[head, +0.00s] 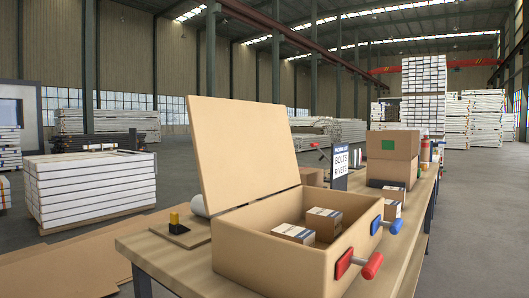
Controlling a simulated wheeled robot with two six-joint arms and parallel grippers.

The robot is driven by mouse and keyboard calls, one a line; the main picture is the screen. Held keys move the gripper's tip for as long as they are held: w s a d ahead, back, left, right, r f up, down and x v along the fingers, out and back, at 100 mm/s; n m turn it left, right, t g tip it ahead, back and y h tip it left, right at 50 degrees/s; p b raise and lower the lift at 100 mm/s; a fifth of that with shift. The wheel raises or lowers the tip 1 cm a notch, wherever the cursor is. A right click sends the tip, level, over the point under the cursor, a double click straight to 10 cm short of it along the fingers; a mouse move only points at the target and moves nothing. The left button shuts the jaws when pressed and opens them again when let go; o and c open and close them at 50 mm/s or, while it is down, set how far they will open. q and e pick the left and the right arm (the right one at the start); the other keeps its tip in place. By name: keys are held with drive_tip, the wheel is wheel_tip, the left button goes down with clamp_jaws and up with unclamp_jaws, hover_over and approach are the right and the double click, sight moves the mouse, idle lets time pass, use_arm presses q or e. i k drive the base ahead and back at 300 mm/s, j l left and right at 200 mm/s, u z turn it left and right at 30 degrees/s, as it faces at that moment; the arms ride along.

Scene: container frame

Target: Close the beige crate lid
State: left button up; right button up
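The beige crate (285,258) stands on the wooden workbench, open at the top. Its lid (243,150) is a flat beige panel that stands up from the crate's left side, tilted back away from the opening. Two small cartons sit inside the crate: one nearer (293,233) and one farther (323,222). A red-handled fitting (371,266) and a blue-handled fitting (396,226) stick out from the crate's right side. Neither of my grippers shows in the head view.
The workbench (150,250) has a yellow-topped item (174,223) on a dark base left of the crate. A white roll (200,206) is partly hidden behind the lid. A "BOLTS RIVETS" sign (341,163), stacked cardboard boxes (392,146) and small cartons stand beyond the crate.

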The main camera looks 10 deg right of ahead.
sight(245, 153)
drive_tip(key=i+j+z, duration=0.3)
drive_tip(key=j+z, duration=0.2)
drive_tip(key=j, duration=0.2)
drive_tip(key=i+j+z, duration=0.2)
drive_tip(key=j+z, duration=0.25)
drive_tip(key=j, duration=0.3)
drive_tip(key=j+z, duration=0.5)
drive_tip(key=j, duration=0.25)
drive_tip(key=k+j+z, duration=0.1)
drive_tip(key=j+z, duration=0.35)
drive_tip(key=j, duration=0.4)
drive_tip(key=k+l, duration=0.1)
drive_tip(key=l, duration=0.2)
drive_tip(key=k+l, duration=0.1)
drive_tip(key=l, duration=0.25)
